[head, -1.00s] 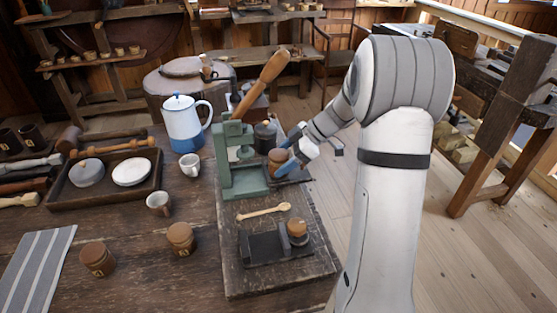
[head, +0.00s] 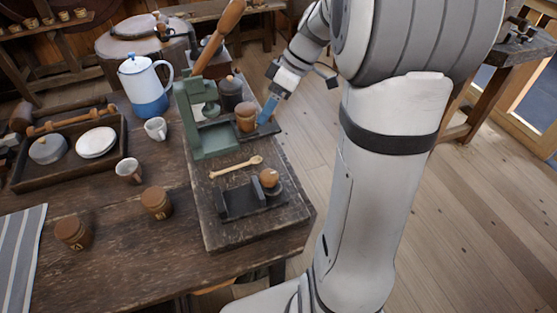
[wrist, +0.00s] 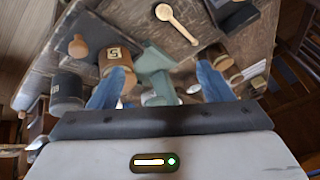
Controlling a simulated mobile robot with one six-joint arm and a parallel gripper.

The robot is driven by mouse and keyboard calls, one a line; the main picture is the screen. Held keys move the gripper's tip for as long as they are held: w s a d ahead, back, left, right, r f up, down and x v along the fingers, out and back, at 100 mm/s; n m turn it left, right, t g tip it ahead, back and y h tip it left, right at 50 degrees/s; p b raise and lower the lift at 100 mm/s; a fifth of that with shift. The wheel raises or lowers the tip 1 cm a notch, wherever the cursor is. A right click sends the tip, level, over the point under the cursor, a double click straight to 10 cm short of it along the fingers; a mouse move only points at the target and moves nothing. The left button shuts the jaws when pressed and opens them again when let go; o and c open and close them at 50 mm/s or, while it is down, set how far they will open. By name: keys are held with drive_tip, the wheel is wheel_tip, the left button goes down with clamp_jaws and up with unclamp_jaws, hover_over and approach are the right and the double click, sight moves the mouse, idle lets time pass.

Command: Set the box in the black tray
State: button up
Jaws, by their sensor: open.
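The box, a round brown turned one (head: 246,118), stands upright beside the green press. It appears to rest on the flat black tray (head: 266,131) there. In the wrist view a brown box with a pale numbered label (wrist: 116,55) shows past the left finger, partly hidden by it. My gripper (head: 268,108) is just right of the box in the head view, blue fingers apart from it. In the wrist view my gripper (wrist: 160,88) is open, with no object held between the fingers.
The green press (head: 205,130) and a dark canister (head: 231,92) stand close to the box. Two more brown boxes (head: 156,202) (head: 73,232) stand left.

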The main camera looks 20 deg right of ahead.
drive_tip(key=s+a+f+m+h, duration=0.1)
drive_tip(key=s+a+m+h, duration=0.1)
drive_tip(key=s+m, duration=0.3)
drive_tip(key=s+a+f+m+t+h, duration=0.1)
drive_tip(key=s+m+h, duration=0.3)
drive_tip(key=s, duration=0.8)
drive_tip(key=shift+s+a+f+m, duration=0.25)
drive_tip(key=shift+a+f+m, duration=0.5)
drive_tip(key=shift+m, duration=0.25)
drive_tip(key=shift+d, duration=0.1)
